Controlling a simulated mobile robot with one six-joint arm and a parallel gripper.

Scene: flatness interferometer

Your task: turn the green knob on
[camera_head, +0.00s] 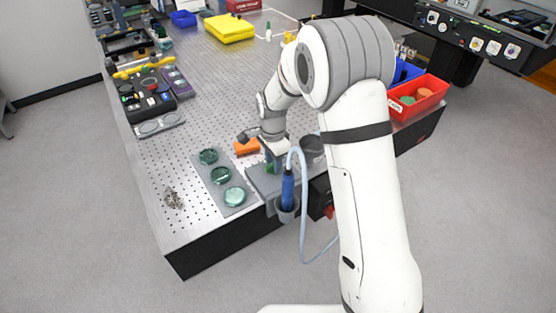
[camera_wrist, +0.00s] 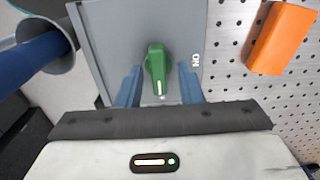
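The green knob (camera_wrist: 156,68) stands on the grey face of a box (camera_wrist: 110,30) in the wrist view. Its handle lies along the picture's vertical, with a white mark at its lower end. An "ON" label (camera_wrist: 195,60) is printed to the right of the knob. My gripper (camera_wrist: 159,85) is open, with one blue finger on each side of the knob's lower part. Gaps show between the fingers and the knob. In the head view my gripper (camera_head: 274,160) is over the grey box (camera_head: 262,183) at the table's near edge; the knob is mostly hidden there.
An orange block (camera_wrist: 280,38) lies right of the box. A blue-handled tool (camera_head: 288,190) with a hose stands in a holder (camera_head: 286,213) beside the box. A dark cup (camera_head: 312,150) and a grey plate with green discs (camera_head: 217,207) are close by. The table's middle is clear.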

